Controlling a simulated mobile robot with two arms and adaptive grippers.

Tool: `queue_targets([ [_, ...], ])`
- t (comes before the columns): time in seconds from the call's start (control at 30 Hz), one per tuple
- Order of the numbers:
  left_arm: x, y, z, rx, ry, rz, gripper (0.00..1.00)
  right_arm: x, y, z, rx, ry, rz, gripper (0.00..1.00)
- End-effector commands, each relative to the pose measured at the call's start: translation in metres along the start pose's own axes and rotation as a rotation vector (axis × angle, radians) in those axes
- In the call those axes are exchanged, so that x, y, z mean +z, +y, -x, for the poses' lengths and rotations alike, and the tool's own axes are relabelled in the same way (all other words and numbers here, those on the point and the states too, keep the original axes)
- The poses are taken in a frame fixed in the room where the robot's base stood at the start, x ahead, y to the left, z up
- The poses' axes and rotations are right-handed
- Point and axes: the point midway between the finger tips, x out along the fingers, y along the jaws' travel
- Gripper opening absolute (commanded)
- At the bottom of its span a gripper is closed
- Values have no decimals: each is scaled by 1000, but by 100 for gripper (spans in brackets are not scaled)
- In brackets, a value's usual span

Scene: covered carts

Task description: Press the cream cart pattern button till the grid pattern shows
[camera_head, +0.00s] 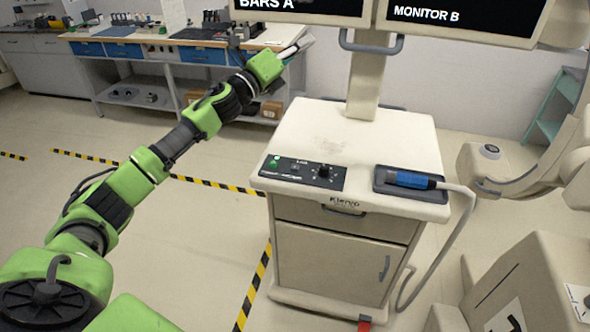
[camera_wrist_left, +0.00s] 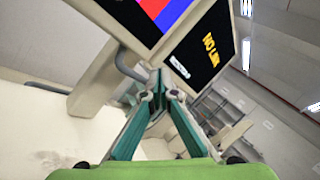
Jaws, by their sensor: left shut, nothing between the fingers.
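The cream cart (camera_head: 390,127) stands in the middle of the head view. Its dark control panel (camera_head: 333,184) at the front left of the top carries a lit green button, a small button and a dial; labels are too small to read. The left monitor (camera_head: 300,5) reads "BARS A"; in the left wrist view the left monitor (camera_wrist_left: 165,14) shows red and blue bars. The right monitor (camera_head: 460,14) reads "MONITOR B" and shows yellow "NO LINK" text in the left wrist view (camera_wrist_left: 208,52). My left gripper (camera_head: 304,44) is shut and empty, raised behind the panel's left, below the left monitor.
A blue-handled probe (camera_head: 412,180) lies in a tray at the cart's right, its cable hanging down. The monitor post (camera_head: 363,88) rises from the cart's back. A workbench (camera_head: 160,55) stands behind. Cream equipment (camera_head: 525,285) stands at right. Striped floor tape runs left of the cart.

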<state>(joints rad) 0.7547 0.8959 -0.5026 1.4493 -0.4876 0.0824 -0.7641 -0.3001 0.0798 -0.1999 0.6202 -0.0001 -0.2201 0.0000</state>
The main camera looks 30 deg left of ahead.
Motion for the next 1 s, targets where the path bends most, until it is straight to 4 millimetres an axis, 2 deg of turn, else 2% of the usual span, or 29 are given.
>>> queue_targets([
  [0.1,-32,-21,0,-85,109,-181,0,1,0,-7,0,0,0,40],
  [0.2,-62,-31,4,-140,212,-333,0,1,0,-11,0,0,0,40],
  [0.37,-110,-27,15,-191,389,-572,0,2,0,-17,0,0,0,40],
  [0.53,-151,0,34,-192,591,-820,0,2,0,-24,0,0,0,40],
  [0.7,-174,46,57,-132,797,-1054,0,3,-1,-31,0,0,0,40],
  [0.83,-174,85,76,-49,942,-1210,0,3,-1,-35,0,0,0,40],
  [1.0,-161,123,96,67,1076,-1349,0,4,-1,-39,0,0,0,40],
])
